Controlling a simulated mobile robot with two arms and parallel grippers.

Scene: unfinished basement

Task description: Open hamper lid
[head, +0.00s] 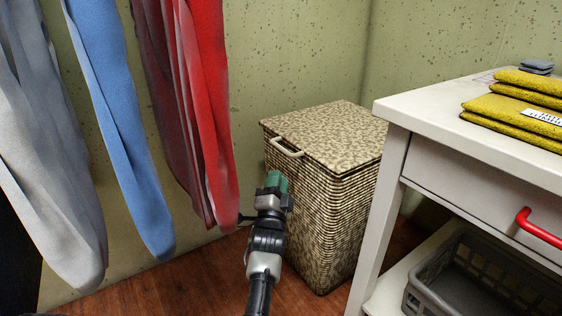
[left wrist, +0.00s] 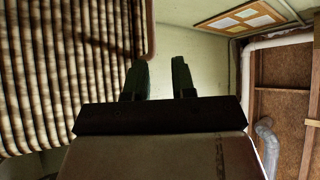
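The hamper (head: 325,205) is a tall box with a beige-and-brown woven look, standing on the floor in the middle of the head view. Its speckled lid (head: 330,128) lies flat and shut on top. A small pale handle (head: 286,147) sits at the lid's left front edge. My left gripper (head: 276,180) is in front of the hamper, a little below the handle, and does not hold it. In the left wrist view my left gripper (left wrist: 159,72) shows two dark fingers apart with nothing between them, and the hamper's ribbed side (left wrist: 70,70) at left. My right gripper is not seen.
A white table (head: 440,122) with folded yellow cloths (head: 515,110) and a red drawer handle (head: 540,229) stands close at right. A grey basket (head: 440,280) sits on its lower shelf. Grey, blue and red cloths (head: 205,110) hang at left.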

